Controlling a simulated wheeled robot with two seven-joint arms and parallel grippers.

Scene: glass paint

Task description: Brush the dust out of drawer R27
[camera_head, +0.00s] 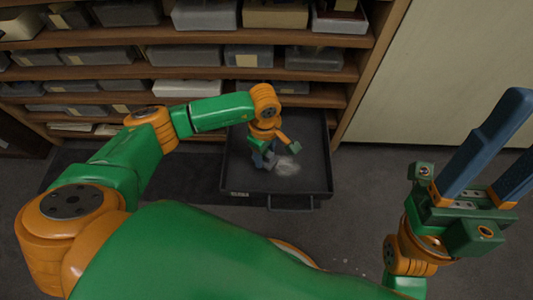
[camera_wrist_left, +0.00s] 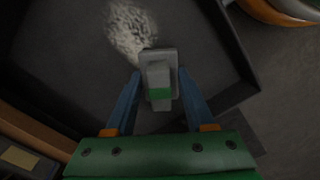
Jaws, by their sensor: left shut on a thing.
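The open drawer (camera_head: 310,188) is dark and shallow, pulled out from the shelving; the small label on its front is too small to read. A pale grey patch of dust (camera_head: 287,167) lies on its floor, and it also shows in the left wrist view (camera_wrist_left: 128,28). My left gripper (camera_head: 265,158) is down inside the drawer, beside the dust. Its blue fingers are shut on a grey brush with a green band (camera_wrist_left: 158,78), its head at the near edge of the dust. The bristles are hidden. My right gripper (camera_head: 498,150) is raised at the right, its blue fingers apart and empty.
Wooden shelves (camera_head: 180,70) with several grey and tan boxes stand behind the drawer. A pale wall panel (camera_head: 440,70) is at the right. A few light specks (camera_head: 362,267) lie on the dark floor in front. Floor right of the drawer is clear.

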